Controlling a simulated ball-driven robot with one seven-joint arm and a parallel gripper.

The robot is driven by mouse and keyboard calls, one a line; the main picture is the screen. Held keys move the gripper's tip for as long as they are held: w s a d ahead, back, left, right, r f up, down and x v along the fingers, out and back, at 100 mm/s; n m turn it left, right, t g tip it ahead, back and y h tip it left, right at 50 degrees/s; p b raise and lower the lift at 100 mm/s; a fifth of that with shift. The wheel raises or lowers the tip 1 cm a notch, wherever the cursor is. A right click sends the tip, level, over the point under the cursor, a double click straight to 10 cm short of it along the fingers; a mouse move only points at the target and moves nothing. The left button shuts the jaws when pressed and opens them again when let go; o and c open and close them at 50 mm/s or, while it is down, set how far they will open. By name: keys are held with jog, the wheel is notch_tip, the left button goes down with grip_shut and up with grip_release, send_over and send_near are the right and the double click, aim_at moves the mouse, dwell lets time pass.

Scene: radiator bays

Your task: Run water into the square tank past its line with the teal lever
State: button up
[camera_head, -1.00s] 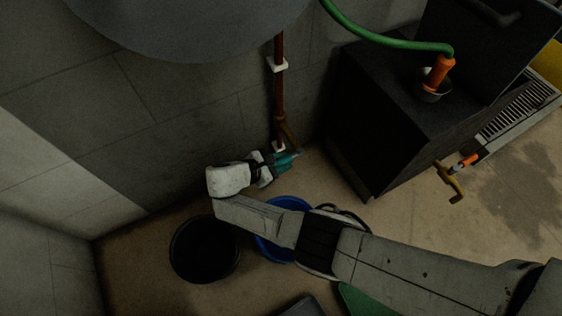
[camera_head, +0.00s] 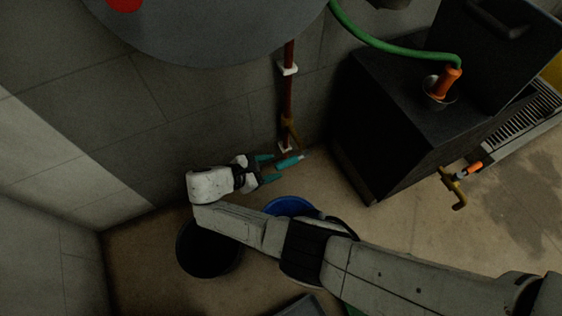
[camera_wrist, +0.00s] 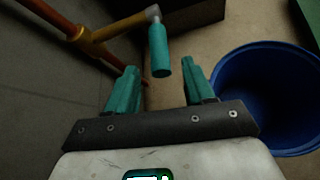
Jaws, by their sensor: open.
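The teal lever (camera_head: 290,161) is a teal grip on a pale arm from the brass tap (camera_head: 290,132), low on the red pipe by the wall. In the wrist view the lever (camera_wrist: 159,50) points toward me. It lies beyond and between my fingertips, apart from both. My gripper (camera_head: 268,168), with teal fingers, is open and empty, left of the lever; its fingers also show in the wrist view (camera_wrist: 162,78). A black square box (camera_head: 385,125) stands right of the pipe; I cannot tell whether it is the square tank. No fill line or flowing water is visible.
A blue tub (camera_head: 290,205) sits on the floor under my arm, and a black bucket (camera_head: 207,250) left of it. A green hose (camera_head: 385,38) runs to an orange nozzle (camera_head: 444,80) on the box. Another brass tap (camera_head: 455,190) has an orange lever.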

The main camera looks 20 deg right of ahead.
jog(key=shift+v, duration=1.75)
jog(key=shift+f, duration=0.1)
